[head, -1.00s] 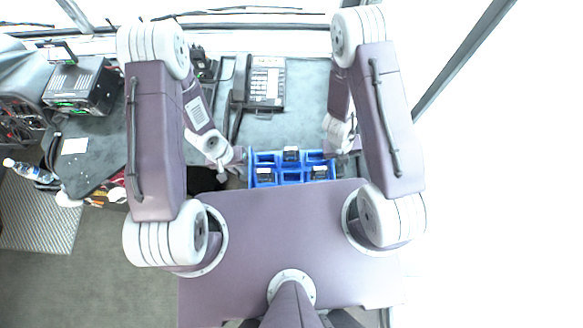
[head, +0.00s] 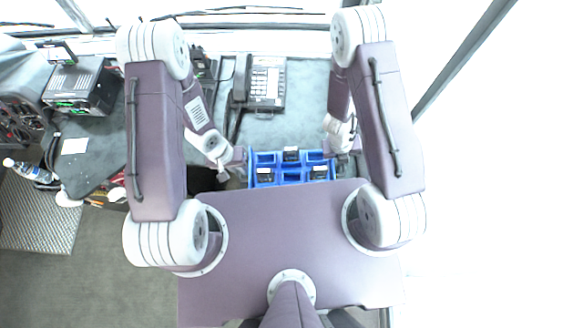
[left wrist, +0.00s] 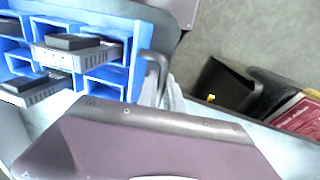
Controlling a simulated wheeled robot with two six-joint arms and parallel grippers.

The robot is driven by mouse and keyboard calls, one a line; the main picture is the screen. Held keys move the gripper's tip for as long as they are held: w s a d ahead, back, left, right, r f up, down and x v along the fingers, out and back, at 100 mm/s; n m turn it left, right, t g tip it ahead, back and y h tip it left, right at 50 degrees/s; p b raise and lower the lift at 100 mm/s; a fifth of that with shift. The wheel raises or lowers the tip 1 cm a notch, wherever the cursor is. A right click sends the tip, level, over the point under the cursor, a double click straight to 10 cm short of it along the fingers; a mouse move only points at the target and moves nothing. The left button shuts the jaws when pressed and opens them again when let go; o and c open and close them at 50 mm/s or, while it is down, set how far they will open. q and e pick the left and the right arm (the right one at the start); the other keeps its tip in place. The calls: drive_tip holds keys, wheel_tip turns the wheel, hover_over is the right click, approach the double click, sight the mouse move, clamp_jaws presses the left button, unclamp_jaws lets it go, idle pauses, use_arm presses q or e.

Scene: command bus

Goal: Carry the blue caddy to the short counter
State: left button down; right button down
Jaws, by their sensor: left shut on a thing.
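The blue caddy (head: 292,179) is a divided tray with dark devices in several compartments. In the head view it sits between my two arms, just beyond my front deck. My left gripper (head: 241,158) is shut on its left end. In the left wrist view the blue caddy (left wrist: 137,72) fills the upper left, with grey fingers at its edge. My right gripper (head: 344,153) is at the caddy's right end, partly hidden by my arm, so its jaws are unclear. Two counter areas show, and I cannot tell for sure which is the short counter.
A desk phone (head: 266,82) stands on the grey counter (head: 308,100) beyond the caddy. At left, a dark counter (head: 103,160) holds a black box-shaped device (head: 82,88) and a white paper (head: 75,146). A bottle (head: 28,171) lies at far left. The floor at lower left is clear.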

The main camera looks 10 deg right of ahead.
idle(0.7)
